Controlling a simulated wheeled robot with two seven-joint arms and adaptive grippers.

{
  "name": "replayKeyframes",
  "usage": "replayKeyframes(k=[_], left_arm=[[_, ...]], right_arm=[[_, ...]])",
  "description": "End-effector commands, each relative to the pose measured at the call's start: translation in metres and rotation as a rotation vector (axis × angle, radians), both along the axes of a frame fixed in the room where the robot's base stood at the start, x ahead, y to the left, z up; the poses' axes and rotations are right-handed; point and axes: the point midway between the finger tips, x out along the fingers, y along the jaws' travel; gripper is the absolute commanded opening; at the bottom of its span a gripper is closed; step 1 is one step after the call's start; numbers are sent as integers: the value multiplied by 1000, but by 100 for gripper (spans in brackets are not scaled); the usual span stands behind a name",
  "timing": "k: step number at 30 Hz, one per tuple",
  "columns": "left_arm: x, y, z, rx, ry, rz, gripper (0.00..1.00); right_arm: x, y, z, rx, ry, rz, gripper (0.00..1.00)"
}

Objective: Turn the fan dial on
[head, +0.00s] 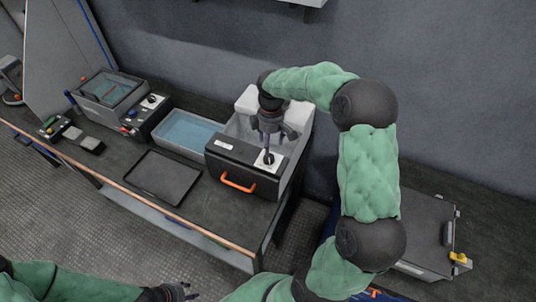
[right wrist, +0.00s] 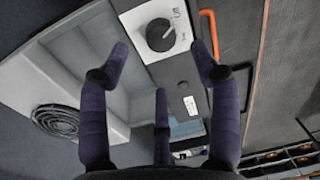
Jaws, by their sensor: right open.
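The fan dial is a black round knob (right wrist: 160,35) on a white plate with dark markings. In the head view the white plate (head: 262,164) is on top of a dark box (head: 230,157) with an orange handle. My right gripper (head: 268,146) points down over the plate and partly hides the knob. In the right wrist view my right gripper (right wrist: 161,52) has its fingers spread and empty, with the knob beyond the fingertips. I cannot tell whether any finger touches it. My left gripper (head: 178,292) is at the bottom edge, far from the dial, and its fingers are too small to judge.
A round black fan grille (right wrist: 56,121) sits in the pale housing beside the box. A blue-bottomed basin (head: 188,132), a black tray (head: 163,177) and another control box with a dial (head: 150,100) stand to the left. The orange handle (head: 238,184) sticks out at the front.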

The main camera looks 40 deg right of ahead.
Motion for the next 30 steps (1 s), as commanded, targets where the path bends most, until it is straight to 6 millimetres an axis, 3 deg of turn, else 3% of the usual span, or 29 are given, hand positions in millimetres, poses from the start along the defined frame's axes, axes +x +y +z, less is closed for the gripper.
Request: replayKeyframes(k=[6,12,24,25,30], left_arm=[[0,0,-9,0,-1,0,40],[1,0,-13,0,-1,0,40],[1,0,-14,0,-1,0,40],[1,0,-14,0,-1,0,40],[1,0,-14,0,-1,0,40]], right_arm=[[-2,3,-41,3,3,1,63],[-3,3,-63,1,2,1,63],[-3,4,-69,1,1,1,63],[-3,4,-69,1,1,1,60],[-3,4,-69,1,1,1,12]])
